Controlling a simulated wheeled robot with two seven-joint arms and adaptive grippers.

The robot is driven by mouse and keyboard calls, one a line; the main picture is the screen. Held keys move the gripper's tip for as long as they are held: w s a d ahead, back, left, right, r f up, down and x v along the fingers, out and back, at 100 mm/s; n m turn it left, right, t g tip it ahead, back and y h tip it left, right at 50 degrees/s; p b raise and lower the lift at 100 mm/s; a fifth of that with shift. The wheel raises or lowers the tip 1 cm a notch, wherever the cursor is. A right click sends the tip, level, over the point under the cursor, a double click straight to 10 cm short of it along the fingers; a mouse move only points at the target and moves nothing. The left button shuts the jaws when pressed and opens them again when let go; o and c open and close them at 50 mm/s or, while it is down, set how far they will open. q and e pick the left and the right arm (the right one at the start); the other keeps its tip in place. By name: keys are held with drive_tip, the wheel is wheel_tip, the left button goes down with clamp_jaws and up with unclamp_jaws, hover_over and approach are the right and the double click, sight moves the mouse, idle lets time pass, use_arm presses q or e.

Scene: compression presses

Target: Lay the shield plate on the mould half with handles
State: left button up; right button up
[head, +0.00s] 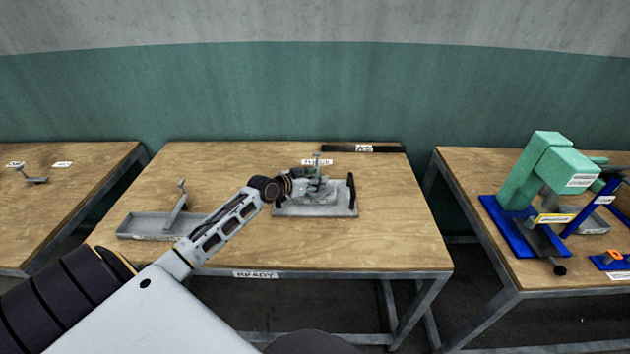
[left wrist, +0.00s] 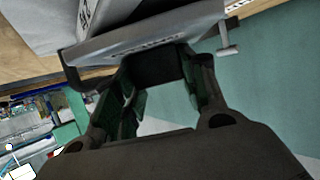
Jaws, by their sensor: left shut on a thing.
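The mould half with handles (head: 290,211) is a grey plate with a dark upright handle on the right, on the middle table. My left gripper (head: 303,186) is above its left part. In the left wrist view the gripper (left wrist: 165,95) is shut on a dark grip of the grey shield plate (left wrist: 135,45), which looks tilted there. In the head view the plate (head: 318,184) is small and partly hidden by the gripper, with a thin upright piece rising from it. I cannot tell whether plate and mould half touch. My right gripper is not in view.
A shallow grey tray (head: 130,226) with an upright bracket stands at the table's left. A dark labelled strip (head: 340,148) lies at the back. A green and blue press (head: 545,175) stands on the right table. The middle table's right side is clear.

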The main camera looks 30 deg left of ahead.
use_arm(q)
drive_tip(key=shift+f, duration=0.15)
drive_tip(key=o, duration=1.3)
drive_tip(key=shift+f, duration=0.1)
drive_tip(key=shift+c, duration=0.2)
drive_tip(key=shift+r, duration=0.2)
drive_tip(key=shift+v, duration=0.9)
drive_tip(key=v, duration=1)
drive_tip(key=shift+s+f, duration=0.1)
drive_tip(key=shift+f, duration=0.1)
